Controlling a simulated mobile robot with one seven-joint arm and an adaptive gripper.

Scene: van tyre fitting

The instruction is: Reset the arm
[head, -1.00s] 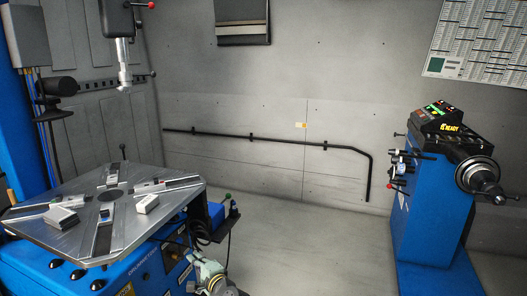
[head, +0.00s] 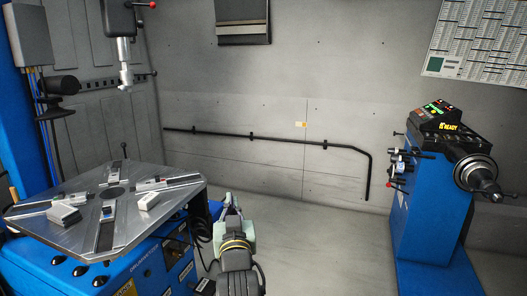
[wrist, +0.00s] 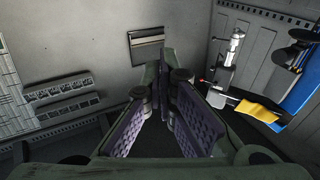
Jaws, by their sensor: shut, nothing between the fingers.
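My gripper (head: 231,204) shows in the head view at the bottom middle, just right of the tyre changer's turntable and apart from it. In the wrist view the gripper (wrist: 167,78) has its two purple-padded fingers brought together at the tips, with nothing between them. My arm comes up from the bottom edge of the head view, and the rest of it is out of frame.
The blue tyre changer's square turntable (head: 108,203) stands at the left, with pale blocks on it. Its vertical head (head: 124,62) hangs above. The blue wheel balancer (head: 432,205) stands at the right. The floor (head: 325,230) between them is clear.

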